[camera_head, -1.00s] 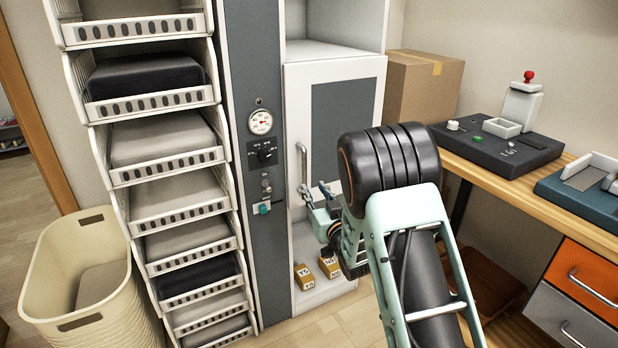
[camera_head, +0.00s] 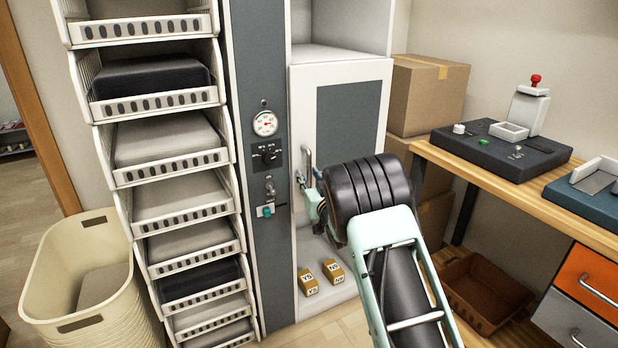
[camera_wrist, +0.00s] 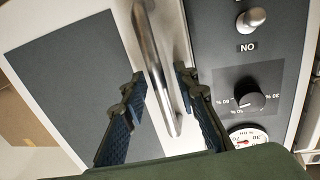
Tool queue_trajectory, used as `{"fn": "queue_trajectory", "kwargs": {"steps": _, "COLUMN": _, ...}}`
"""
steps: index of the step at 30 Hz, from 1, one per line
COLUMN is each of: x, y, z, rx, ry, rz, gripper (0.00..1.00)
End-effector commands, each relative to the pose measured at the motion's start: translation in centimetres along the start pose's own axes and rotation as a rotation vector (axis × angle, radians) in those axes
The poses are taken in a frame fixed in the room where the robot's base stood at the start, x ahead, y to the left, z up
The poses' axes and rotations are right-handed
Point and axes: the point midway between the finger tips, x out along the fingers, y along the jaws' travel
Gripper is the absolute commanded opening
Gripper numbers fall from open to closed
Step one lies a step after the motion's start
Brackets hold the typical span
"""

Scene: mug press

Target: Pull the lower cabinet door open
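The white cabinet door (camera_head: 345,125) with a grey inset panel appears shut in the head view; its panel also fills the left of the wrist view (camera_wrist: 70,85). A vertical metal handle (camera_head: 306,158) is on the door's left side. In the wrist view the handle (camera_wrist: 158,65) runs between the two fingers of my gripper (camera_wrist: 159,84). The fingers are apart, one on each side of the bar, with gaps visible. In the head view my gripper (camera_head: 311,190) is at the handle, partly hidden by my wrist.
A control column with gauge (camera_head: 264,123) and knobs stands left of the door. Stacked cartons (camera_head: 428,95) and a wooden desk (camera_head: 500,185) are at right; basket racks (camera_head: 180,205) and a cream bin (camera_head: 75,270) at left.

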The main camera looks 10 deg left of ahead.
Motion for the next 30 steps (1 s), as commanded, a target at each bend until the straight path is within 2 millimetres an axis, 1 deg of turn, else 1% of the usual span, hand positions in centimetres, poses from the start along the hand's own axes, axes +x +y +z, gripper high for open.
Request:
{"fn": "queue_trajectory", "kwargs": {"steps": 4, "x": 0.0, "y": 0.0, "z": 0.0, "rx": 0.0, "ry": 0.0, "rz": 0.0, "gripper": 0.28}}
{"fn": "queue_trajectory", "kwargs": {"steps": 9, "x": 0.0, "y": 0.0, "z": 0.0, "rx": 0.0, "ry": 0.0, "rz": 0.0, "gripper": 0.09}}
{"fn": "queue_trajectory", "kwargs": {"steps": 12, "x": 0.0, "y": 0.0, "z": 0.0, "rx": 0.0, "ry": 0.0, "rz": 0.0, "gripper": 0.0}}
{"fn": "queue_trajectory", "kwargs": {"steps": 25, "x": -0.1, "y": 0.1, "z": -0.1, "rx": 0.0, "ry": 0.0, "rz": -0.003, "gripper": 0.0}}
{"fn": "queue_trajectory", "kwargs": {"steps": 30, "x": -1.0, "y": 0.5, "z": -0.1, "rx": -0.001, "ry": 0.0, "rz": -0.029, "gripper": 0.0}}
